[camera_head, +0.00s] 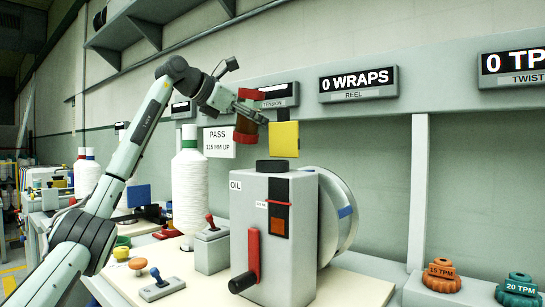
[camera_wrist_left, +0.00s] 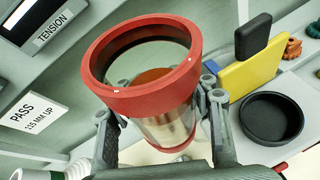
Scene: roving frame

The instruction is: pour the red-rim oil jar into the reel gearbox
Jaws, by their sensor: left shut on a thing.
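The red-rim oil jar (camera_head: 246,128) is in my left gripper (camera_head: 250,112), above and slightly left of the reel gearbox (camera_head: 262,268). It looks slightly tilted. In the left wrist view the jar's red rim (camera_wrist_left: 150,98) is open, the wall is clear, and something orange-brown shows inside. Both fingers of the left gripper (camera_wrist_left: 163,125) are against the jar's sides. The gearbox is a grey box marked OIL, with a round black filler cup (camera_head: 272,166) on top. This cup (camera_wrist_left: 268,118) is right of the jar in the wrist view, apart from it. My right gripper is not in view.
A yellow plate (camera_head: 285,139) stands behind the filler cup, close to the jar. A large pale reel (camera_head: 338,215) is at the gearbox's right. A white thread cone (camera_head: 189,195) stands left, near the PASS sign (camera_head: 219,142). Orange (camera_head: 442,275) and teal (camera_head: 518,290) knobs are far right.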

